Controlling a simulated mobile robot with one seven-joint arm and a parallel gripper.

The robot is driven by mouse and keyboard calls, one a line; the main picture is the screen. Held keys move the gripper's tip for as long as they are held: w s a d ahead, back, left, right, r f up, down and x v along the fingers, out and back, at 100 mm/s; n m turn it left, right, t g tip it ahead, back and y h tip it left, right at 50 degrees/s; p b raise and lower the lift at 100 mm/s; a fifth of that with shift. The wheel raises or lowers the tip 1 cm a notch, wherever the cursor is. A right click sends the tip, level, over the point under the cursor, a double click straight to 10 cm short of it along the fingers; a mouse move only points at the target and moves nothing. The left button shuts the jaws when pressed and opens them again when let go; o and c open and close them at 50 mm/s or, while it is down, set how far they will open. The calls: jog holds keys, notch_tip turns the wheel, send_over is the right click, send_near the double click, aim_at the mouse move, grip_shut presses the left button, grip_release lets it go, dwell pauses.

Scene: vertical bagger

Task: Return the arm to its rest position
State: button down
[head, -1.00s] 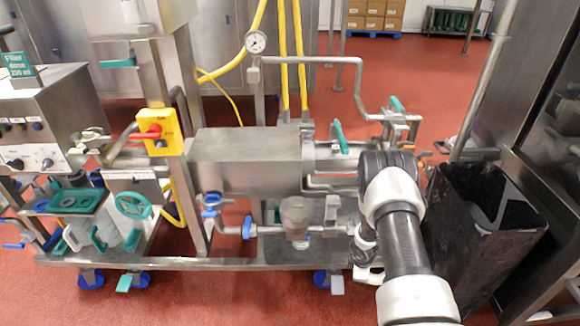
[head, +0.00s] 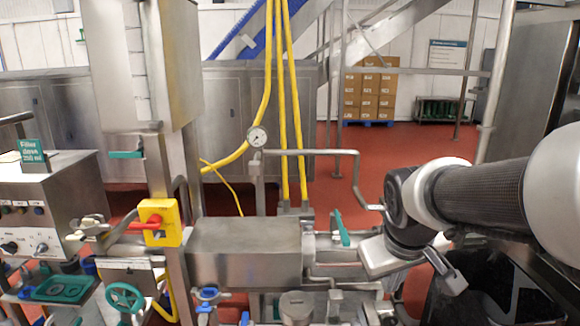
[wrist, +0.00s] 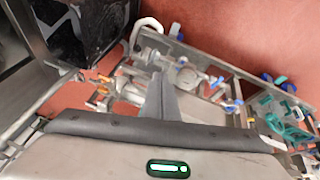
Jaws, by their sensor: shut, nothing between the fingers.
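My arm reaches in from the right edge in the head view, bent at a dark joint with white covers. My gripper (head: 453,281) hangs at its end, right of the steel pipework and near the black bin (head: 500,312). In the wrist view the fingers of my gripper (wrist: 158,80) are together and hold nothing. Below them the machine frame and floor show, apart from the fingers.
The steel machine (head: 245,250) fills the lower middle, with a yellow switch box (head: 160,222) and a pressure gauge (head: 257,137). A steel cabinet (head: 540,95) stands at the right. Stacked cartons (head: 370,97) stand far back. Red floor (head: 375,165) is open behind the pipework.

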jog(key=s+a+r+m+y, duration=0.1)
jog(key=s+a+r, duration=0.1)
jog(key=s, duration=0.5)
jog(key=s+a+r+m+y, duration=0.1)
jog(key=s+a+m, duration=0.15)
jog(key=s, duration=0.35)
notch_tip(320, 180, up, 18)
jog(key=p, duration=1.7)
jog(key=shift+n+t+p, duration=0.3)
jog(key=shift+n+p, duration=0.1)
jog(key=shift+n, duration=0.05)
